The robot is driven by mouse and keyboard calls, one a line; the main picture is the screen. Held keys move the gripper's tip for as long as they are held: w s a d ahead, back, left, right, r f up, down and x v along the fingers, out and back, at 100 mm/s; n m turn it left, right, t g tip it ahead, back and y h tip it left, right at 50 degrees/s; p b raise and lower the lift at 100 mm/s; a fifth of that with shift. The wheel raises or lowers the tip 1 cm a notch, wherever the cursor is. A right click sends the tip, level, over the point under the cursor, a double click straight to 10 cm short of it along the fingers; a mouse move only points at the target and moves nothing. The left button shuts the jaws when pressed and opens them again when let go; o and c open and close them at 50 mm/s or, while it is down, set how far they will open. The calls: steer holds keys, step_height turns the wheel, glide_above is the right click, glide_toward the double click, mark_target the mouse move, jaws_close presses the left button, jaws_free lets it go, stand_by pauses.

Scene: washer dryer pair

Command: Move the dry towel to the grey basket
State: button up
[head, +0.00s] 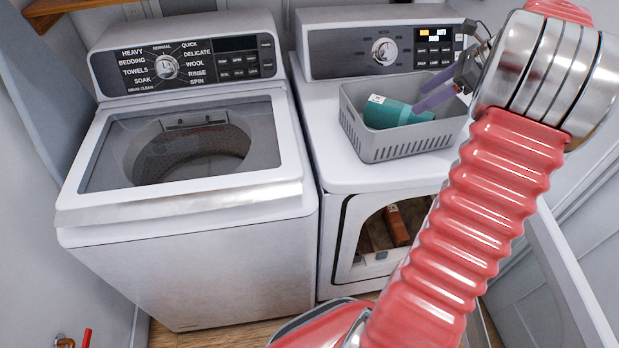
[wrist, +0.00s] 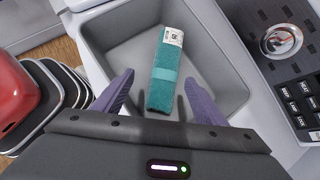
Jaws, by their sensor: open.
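A rolled teal towel with a white label at one end (head: 392,114) lies inside the grey basket (head: 405,151) on top of the dryer. In the wrist view the towel (wrist: 164,75) rests on the basket floor, with the basket's rim (wrist: 105,17) around it. My gripper (head: 424,94) is over the basket, its purple fingers reaching down towards the towel. In the wrist view my gripper (wrist: 160,78) is open, with one finger on each side of the towel and visible gaps between. Nothing is held.
The dryer (head: 352,174) stands right of the top-loading washer (head: 190,240), whose lid (head: 185,155) is down. The dryer's front opening (head: 385,238) is uncovered, with a brown item inside that I cannot identify. A white panel, apparently its open door (head: 570,265), stands at right.

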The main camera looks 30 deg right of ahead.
steer(key=a+r+n+g+h, duration=0.15)
steer(key=a+n, duration=0.45)
steer(key=a, duration=0.7)
steer(key=a+r+n+g+h, duration=0.1)
steer(key=a+r+n, duration=0.2)
steer(key=a+n, duration=0.7)
steer(key=s+a+f+n+t+h, duration=0.1)
steer(key=s+a+f+n, duration=0.1)
steer(key=s+a+n, duration=0.4)
steer(key=s+a+f+n+t, duration=0.1)
steer(key=s+a+n, duration=0.5)
steer(key=a, duration=0.8)
steer(key=shift+s+a+f+n+h, duration=0.25)
steer(key=shift+s+f+n+h, duration=0.1)
steer(key=shift+s+f, duration=0.35)
steer(key=shift+s+r, duration=0.1)
steer(key=shift+c, duration=0.2)
